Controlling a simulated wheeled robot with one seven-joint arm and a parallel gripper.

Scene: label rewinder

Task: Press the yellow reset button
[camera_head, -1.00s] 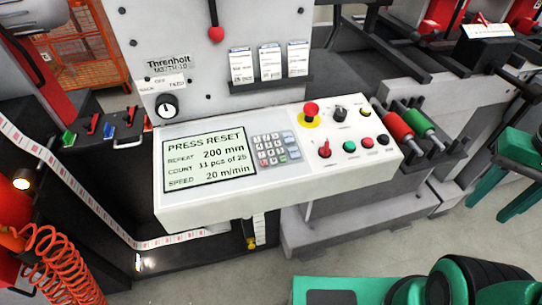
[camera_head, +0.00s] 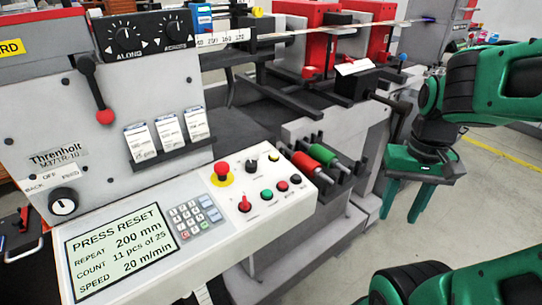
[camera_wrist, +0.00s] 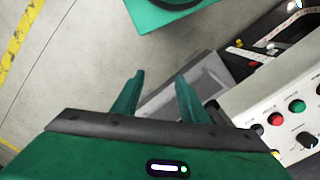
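The yellow reset button (camera_head: 273,156) is a small round button at the upper right of the white control panel (camera_head: 232,245), beside a black knob (camera_head: 251,166). In the wrist view the yellow button (camera_wrist: 275,153) shows at the lower right, partly cut off by my gripper's body. My gripper (camera_wrist: 158,74) is open and empty, its two green fingers apart. In the head view my arm reaches in from the right, and the hand hangs right of the panel, clear of it. The panel's screen (camera_head: 122,244) reads PRESS RESET.
A red mushroom button (camera_head: 222,168) on a yellow base, a red toggle (camera_head: 244,204), and green, red and black buttons sit close by. Red (camera_head: 306,164) and green (camera_head: 322,153) rollers stand right of the panel.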

